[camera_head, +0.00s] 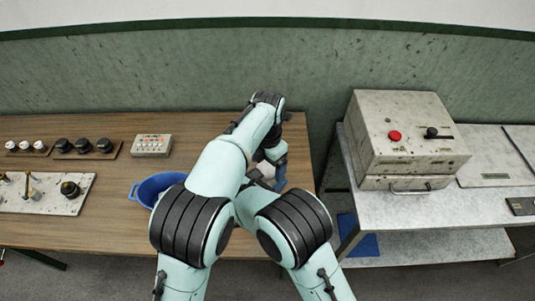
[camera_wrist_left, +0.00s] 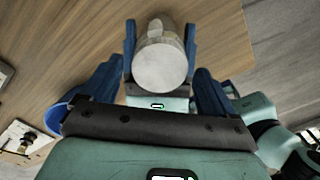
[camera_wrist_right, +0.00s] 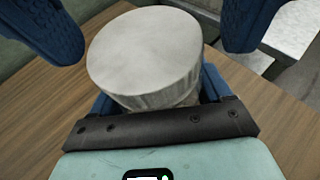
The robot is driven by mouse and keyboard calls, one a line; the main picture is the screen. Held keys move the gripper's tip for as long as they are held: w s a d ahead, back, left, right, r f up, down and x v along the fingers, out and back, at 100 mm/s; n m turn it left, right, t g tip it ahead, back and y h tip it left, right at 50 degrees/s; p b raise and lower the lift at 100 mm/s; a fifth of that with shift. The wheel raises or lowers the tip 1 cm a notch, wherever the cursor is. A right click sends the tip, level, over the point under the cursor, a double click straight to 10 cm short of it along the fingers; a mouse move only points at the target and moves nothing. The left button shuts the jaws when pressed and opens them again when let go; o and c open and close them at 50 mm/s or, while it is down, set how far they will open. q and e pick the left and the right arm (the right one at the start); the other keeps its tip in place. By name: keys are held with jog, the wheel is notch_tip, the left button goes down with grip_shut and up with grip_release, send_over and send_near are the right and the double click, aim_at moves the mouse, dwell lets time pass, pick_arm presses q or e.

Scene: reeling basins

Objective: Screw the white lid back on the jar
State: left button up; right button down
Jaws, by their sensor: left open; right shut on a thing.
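The white lid (camera_wrist_left: 160,66) shows as a pale round disc in the left wrist view, and large in the right wrist view (camera_wrist_right: 145,55). It sits on top of the jar (camera_wrist_right: 180,98), which is mostly hidden beneath it. Whether the lid is threaded tight cannot be told. My right gripper (camera_wrist_left: 160,30) is shut on the jar, one blue finger on each side below the lid. My left gripper (camera_wrist_left: 157,72) is open, its blue fingers apart on either side of the lid without touching it. In the head view my arms mostly hide the jar.
A blue basin (camera_head: 158,187) stands on the wooden table (camera_head: 90,225) left of my arms. A small button panel (camera_head: 152,145) and several knobs lie further left. A grey machine box (camera_head: 405,135) stands on a separate metal bench (camera_head: 430,213) at the right, across a gap.

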pick_arm(q)
jog(key=shift+f, duration=0.5)
jog(key=c, duration=1.1)
jog(key=m, duration=0.3)
jog(key=o, duration=1.2)
jog(key=shift+c, duration=0.2)
